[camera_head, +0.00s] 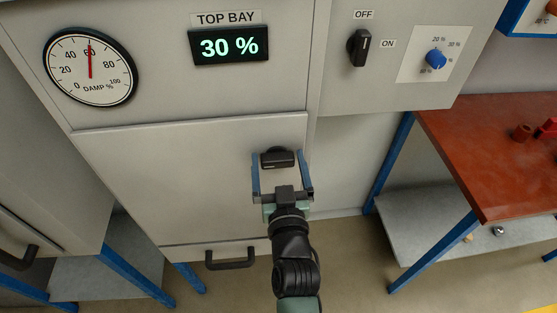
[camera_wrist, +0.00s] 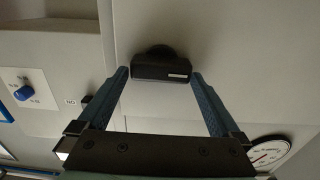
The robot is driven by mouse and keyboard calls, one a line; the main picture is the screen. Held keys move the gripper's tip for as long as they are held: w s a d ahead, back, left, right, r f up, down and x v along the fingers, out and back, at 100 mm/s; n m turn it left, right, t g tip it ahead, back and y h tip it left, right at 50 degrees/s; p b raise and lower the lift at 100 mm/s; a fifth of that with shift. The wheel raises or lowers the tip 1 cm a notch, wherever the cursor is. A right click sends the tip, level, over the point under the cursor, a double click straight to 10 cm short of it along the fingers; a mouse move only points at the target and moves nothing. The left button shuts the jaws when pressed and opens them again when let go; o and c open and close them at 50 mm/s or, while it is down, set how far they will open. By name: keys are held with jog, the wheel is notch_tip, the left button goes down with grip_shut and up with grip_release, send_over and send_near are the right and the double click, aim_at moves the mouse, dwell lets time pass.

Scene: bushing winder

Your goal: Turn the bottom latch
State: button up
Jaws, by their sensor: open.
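The bottom latch (camera_head: 277,158) is a black knob with a bar-shaped grip on the lower grey door (camera_head: 180,185), near its right edge. Its bar lies roughly horizontal in the head view, with a small white mark. My gripper (camera_head: 281,160) is open, with one blue finger on the left and one on the right of the latch. In the wrist view the latch (camera_wrist: 162,68) sits between the tips of my gripper (camera_wrist: 160,78), near both ends of the bar. I cannot tell whether the fingers touch it.
A black door handle (camera_head: 231,264) is below the latch. Above are a DAMP gauge (camera_head: 90,67), a TOP BAY display (camera_head: 229,45) reading 30 %, a black OFF/ON switch (camera_head: 358,48) and a blue dial (camera_head: 436,59). A red-topped table (camera_head: 480,150) stands at right.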

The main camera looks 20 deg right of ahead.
jog(key=c, duration=1.1)
jog(key=shift+m, duration=0.3)
jog(key=m, duration=0.3)
jog(key=shift+d+f+m, duration=0.1)
jog(key=shift+d+m, duration=0.1)
jog(key=shift+m, duration=0.2)
jog(key=m, duration=0.4)
jog(key=shift+s+d+f, duration=0.1)
jog(key=shift+d, duration=0.05)
jog(key=m, duration=0.5)
jog(key=shift+d+f+p, duration=0.1)
jog(key=shift+f+p, duration=0.1)
jog(key=shift+p, duration=0.2)
jog(key=shift+d+f+m, duration=0.1)
jog(key=shift+f+m, duration=0.1)
jog(key=shift+m, duration=2.1)
